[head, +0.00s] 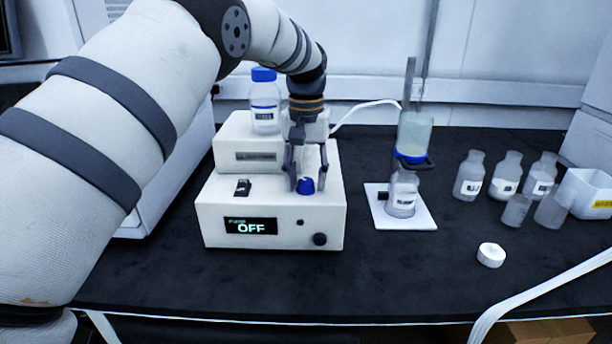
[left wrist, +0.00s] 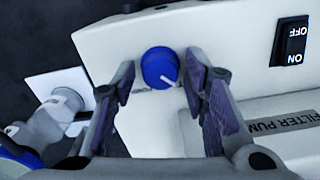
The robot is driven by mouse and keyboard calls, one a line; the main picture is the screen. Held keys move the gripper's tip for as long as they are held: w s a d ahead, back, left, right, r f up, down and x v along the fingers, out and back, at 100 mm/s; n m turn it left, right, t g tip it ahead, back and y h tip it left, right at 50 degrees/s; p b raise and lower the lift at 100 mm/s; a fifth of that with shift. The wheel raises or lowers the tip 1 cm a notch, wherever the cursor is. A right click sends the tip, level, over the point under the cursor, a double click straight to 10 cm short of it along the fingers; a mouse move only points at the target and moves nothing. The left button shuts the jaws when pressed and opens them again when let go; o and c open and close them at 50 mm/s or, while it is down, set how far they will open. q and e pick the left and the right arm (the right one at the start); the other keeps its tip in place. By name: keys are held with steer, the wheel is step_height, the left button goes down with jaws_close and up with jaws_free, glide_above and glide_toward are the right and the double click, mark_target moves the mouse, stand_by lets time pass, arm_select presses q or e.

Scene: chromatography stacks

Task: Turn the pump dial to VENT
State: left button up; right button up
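The pump (head: 222,215) is a white box on the black bench, and its front display (head: 251,226) reads "OFF". A blue dial (head: 306,186) sits on its top near the right side. In the left wrist view the blue dial (left wrist: 160,68) has a white pointer line; its printed labels are too small to read. My left gripper (head: 306,186) points down over the pump top. Its fingers (left wrist: 158,90) are open on either side of the dial, with gaps, not touching it. My right gripper is not in view.
A black rocker switch (head: 242,188) sits left of the dial. A blue-capped bottle (head: 265,105) stands behind on the pump. To the right are a filter column (head: 413,135) over a bottle on a white plate (head: 420,221), several bottles (head: 507,174), and a white cap (head: 491,255).

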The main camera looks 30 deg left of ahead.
mark_target(306, 180)
arm_select(q)
step_height(306, 180, up, 12)
stand_by(0.6)
